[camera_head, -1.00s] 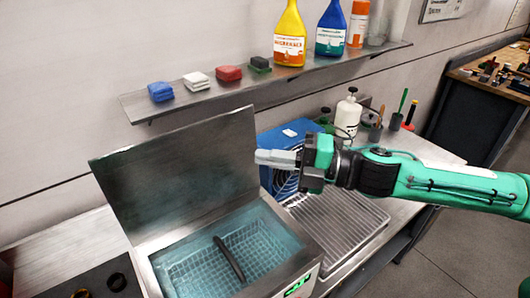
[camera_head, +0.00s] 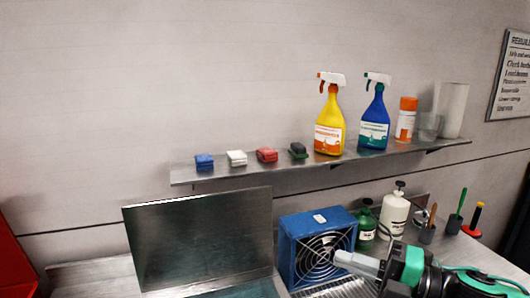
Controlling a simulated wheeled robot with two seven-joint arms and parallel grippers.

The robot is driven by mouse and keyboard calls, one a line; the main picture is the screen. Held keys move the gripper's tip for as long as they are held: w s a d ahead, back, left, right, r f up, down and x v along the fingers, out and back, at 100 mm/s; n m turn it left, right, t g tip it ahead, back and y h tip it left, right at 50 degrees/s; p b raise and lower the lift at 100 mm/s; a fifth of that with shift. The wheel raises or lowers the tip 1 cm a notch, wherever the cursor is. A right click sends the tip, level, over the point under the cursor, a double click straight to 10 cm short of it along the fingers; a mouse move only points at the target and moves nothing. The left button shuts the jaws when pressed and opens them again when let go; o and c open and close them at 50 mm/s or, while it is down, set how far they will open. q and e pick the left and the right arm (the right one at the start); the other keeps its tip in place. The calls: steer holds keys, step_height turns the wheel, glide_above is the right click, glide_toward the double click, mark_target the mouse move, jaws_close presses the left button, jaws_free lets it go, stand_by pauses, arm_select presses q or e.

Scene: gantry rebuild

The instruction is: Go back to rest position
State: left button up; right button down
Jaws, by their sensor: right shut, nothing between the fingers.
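My right gripper (camera_head: 345,258) comes in from the lower right, its grey fingers together and empty. It is in front of the blue fan box (camera_head: 290,252), overlapping its lower right part in the picture. I cannot tell how far apart they are in depth. Part of my green right arm shows at the bottom right edge. My left gripper is out of view.
A raised metal lid (camera_head: 200,240) stands left of the fan; its basin is mostly cut off below. A wall shelf (camera_head: 345,162) holds spray bottles, a can and small colored blocks. Green and white bottles (camera_head: 395,214) and tool holders (camera_head: 428,234) stand right of the fan.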

steer(key=w+a+f+m+t+h, duration=0.2)
steer(key=a+f+m+t+h, duration=0.35)
steer(key=f+m, duration=0.5)
steer(key=s+d+f+m+g+h, duration=0.2)
steer(key=s+d+f+m+h, duration=0.15)
steer(key=f+m+h, duration=0.45)
steer(key=s+d+f+m+g+h, duration=0.1)
steer(key=s+d+f+m+g, duration=0.35)
steer(key=s+f, duration=0.45)
steer(key=s+d+f+m+g+h, duration=0.2)
steer(key=s+d+f+m+g, duration=0.3)
steer(key=s+f, duration=0.5)
steer(key=s+f+x, duration=0.1)
steer(key=s+x, duration=0.2)
steer(key=x, duration=1.3)
steer(key=s+x, duration=0.4)
steer(key=x, duration=1.2)
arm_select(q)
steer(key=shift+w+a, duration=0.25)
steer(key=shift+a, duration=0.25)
arm_select(e)
steer(key=s+d+f, duration=0.2)
steer(key=s+f, duration=0.7)
steer(key=s+d+f+g, duration=0.1)
steer(key=s+d+f, duration=0.1)
steer(key=s+f, duration=0.7)
steer(key=shift+s+m, duration=0.3)
steer(key=shift+s, duration=0.2)
